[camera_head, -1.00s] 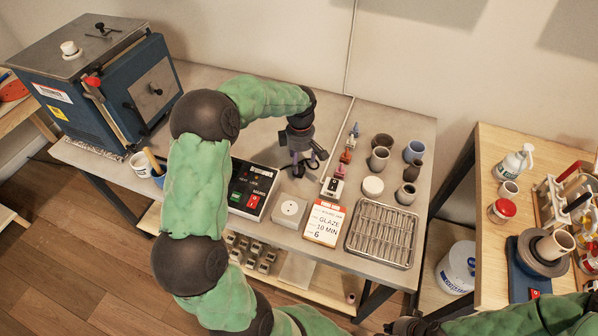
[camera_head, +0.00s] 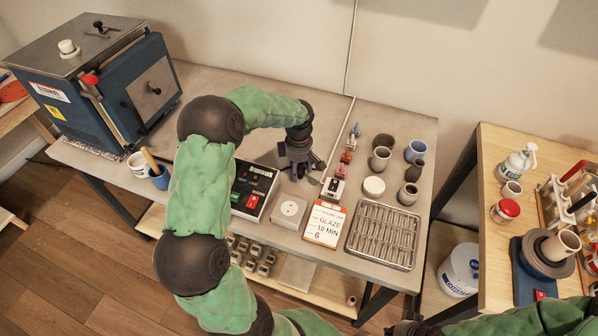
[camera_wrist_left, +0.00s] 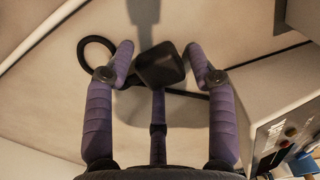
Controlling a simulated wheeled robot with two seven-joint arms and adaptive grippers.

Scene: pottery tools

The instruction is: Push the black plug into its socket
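The black plug (camera_wrist_left: 160,66) is a dark block in the left wrist view, between the fingertips of my left gripper (camera_wrist_left: 161,60). The purple side fingers stand apart, with a narrow gap on each side of the plug; the middle finger's tip is hidden behind it. A black cable (camera_wrist_left: 185,93) and a dark loop (camera_wrist_left: 84,52) show behind. In the head view my left gripper (camera_head: 302,172) points down low over the table and hides the plug. A white block (camera_head: 289,211) with a round face, seemingly the socket, sits nearer.
A black control box (camera_head: 254,193) with green and red buttons stands left of the white block. A glaze card (camera_head: 325,223), a metal tray (camera_head: 382,234) and several cups stand to the right. The kiln (camera_head: 95,80) is at the left. Table behind my gripper is mostly clear.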

